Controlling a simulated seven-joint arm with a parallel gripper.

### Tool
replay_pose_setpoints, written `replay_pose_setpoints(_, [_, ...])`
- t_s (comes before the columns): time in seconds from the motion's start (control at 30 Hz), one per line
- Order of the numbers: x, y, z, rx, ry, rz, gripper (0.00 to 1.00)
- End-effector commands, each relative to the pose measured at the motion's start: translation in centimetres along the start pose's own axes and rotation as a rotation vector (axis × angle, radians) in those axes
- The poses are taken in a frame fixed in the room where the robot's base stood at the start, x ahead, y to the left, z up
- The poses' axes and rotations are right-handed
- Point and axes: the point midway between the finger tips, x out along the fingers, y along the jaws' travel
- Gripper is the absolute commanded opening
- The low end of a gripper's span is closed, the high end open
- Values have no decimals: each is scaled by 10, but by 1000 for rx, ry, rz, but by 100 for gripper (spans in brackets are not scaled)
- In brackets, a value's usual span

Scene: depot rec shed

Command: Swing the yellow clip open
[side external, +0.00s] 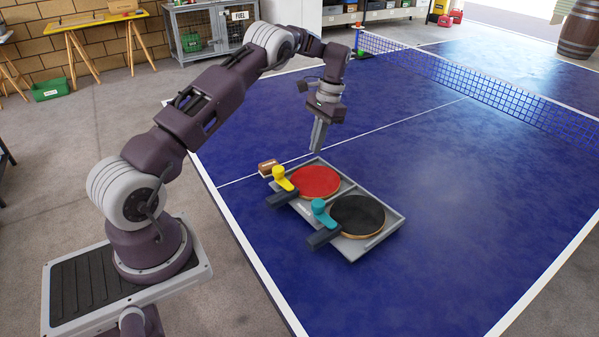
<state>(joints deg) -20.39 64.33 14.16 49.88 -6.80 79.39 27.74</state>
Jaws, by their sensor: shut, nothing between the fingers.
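The yellow clip (281,178) lies across the handle of the red paddle (316,182), on the left side of the grey tray (375,241). A teal clip (322,212) sits likewise across the handle of the black paddle (358,217). Both paddles lie in the tray, handles toward the lower left. My gripper (317,150) points down above the far edge of the tray, up and to the right of the yellow clip and apart from it. Its fingers are shut with nothing between them.
A small brown block (268,167) lies just beyond the tray beside the yellow clip. The tray rests on a blue table-tennis table (470,210) with a net (480,85) across the far side. The table is clear to the right of the tray.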

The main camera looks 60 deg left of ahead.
Motion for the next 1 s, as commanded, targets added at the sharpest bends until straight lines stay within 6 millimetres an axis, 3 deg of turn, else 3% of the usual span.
replay_pose_setpoints(0.4, [90,1,1,1,-4,2,0])
replay_pose_setpoints(0.7, [98,0,36,0,-1,0,0])
replay_pose_setpoints(1.0, [99,0,40,1,-1,-1,0])
